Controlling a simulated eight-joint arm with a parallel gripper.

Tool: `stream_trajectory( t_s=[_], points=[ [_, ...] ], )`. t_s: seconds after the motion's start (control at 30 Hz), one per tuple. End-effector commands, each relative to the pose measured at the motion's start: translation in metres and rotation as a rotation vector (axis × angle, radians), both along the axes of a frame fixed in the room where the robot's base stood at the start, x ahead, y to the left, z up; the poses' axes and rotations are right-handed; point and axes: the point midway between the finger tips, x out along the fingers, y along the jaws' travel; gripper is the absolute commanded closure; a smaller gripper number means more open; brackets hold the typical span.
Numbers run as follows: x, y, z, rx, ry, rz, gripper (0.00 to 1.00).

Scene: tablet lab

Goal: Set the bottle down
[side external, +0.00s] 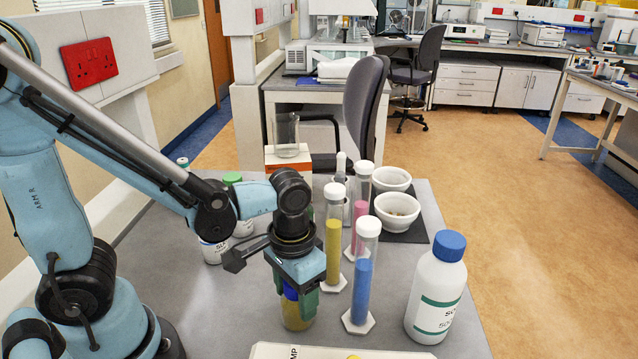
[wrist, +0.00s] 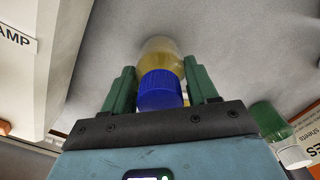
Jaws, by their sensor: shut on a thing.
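The bottle (side external: 297,314) is small, with yellowish contents and a blue cap. My gripper (side external: 296,283) is shut on it from above, around the cap, with the bottle upright beneath the fingers. In the wrist view the blue cap (wrist: 160,91) sits between the two green fingers of my gripper (wrist: 161,86), and the yellowish body (wrist: 160,50) shows beyond it. The bottle is over the grey bench (side external: 235,320); I cannot tell whether its base touches the surface.
Close on the right stand capped cylinders with blue (side external: 361,290), yellow (side external: 333,250) and pink contents. A large white bottle with a blue cap (side external: 437,292) is farther right. White bowls (side external: 397,212) stand behind. A pale board (side external: 300,351) lies in front.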

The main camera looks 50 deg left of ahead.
Motion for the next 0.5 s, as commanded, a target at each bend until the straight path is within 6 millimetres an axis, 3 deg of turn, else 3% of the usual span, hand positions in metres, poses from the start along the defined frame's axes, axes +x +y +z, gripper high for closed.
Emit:
stream_trajectory(
  t_s=[0.33,0.37,0.5],
  points=[
    [0.0,0.0,-0.003,0.0,0.0,0.0,0.8],
    [0.0,0.0,-0.0034,0.0,0.0,0.0,0.4],
    [-0.0001,0.0,-0.0031,0.0,0.0,0.0,0.19]
  ],
)
